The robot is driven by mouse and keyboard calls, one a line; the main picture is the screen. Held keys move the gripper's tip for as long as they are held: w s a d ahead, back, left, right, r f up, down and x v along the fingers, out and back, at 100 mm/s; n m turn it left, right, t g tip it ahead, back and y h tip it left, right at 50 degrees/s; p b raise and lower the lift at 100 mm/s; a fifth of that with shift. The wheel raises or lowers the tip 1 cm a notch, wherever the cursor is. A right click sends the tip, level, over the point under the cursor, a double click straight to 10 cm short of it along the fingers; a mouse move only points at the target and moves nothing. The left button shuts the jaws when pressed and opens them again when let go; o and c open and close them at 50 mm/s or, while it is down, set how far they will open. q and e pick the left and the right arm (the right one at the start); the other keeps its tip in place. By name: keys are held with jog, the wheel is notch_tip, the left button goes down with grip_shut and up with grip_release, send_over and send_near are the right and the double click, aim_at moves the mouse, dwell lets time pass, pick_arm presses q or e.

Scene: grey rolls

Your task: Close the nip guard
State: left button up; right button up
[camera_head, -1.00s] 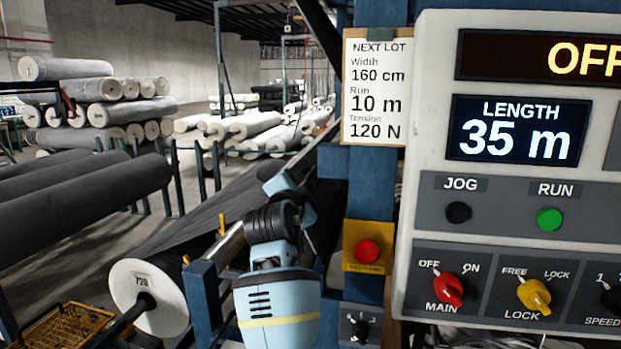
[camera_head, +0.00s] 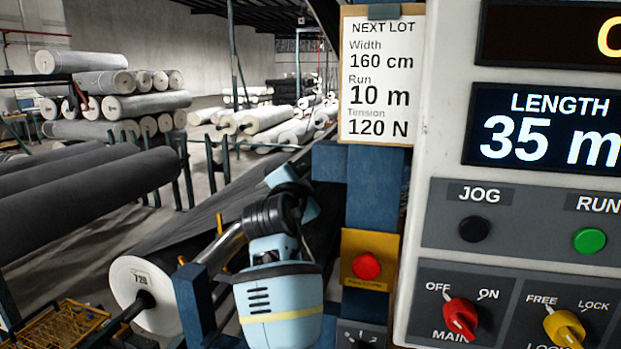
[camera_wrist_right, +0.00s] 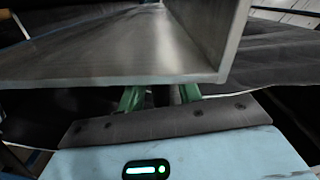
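I cannot clearly single out the nip guard. A grey metal channel-shaped piece (camera_wrist_right: 115,55) fills the upper middle of the right wrist view and may be part of it. My right gripper (camera_wrist_right: 162,95) has its green fingers spaced apart just beyond this piece's lower edge. Their tips are hidden, so I cannot tell if they hold anything. In the head view, my light blue arm (camera_head: 280,305) reaches towards the machine beside a shiny metal bar (camera_head: 220,246); it hides its own fingers. My left gripper is not in view.
A control panel (camera_head: 450,215) stands close on the right. A red button (camera_head: 366,266) sits on a yellow plate on the blue post (camera_head: 375,195). A dark roll with a white end (camera_head: 135,290) is left of my arm. Large dark rolls (camera_head: 85,200) lie further left.

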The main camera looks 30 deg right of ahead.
dwell(0.3)
grip_shut()
jog(key=shift+w, duration=0.1)
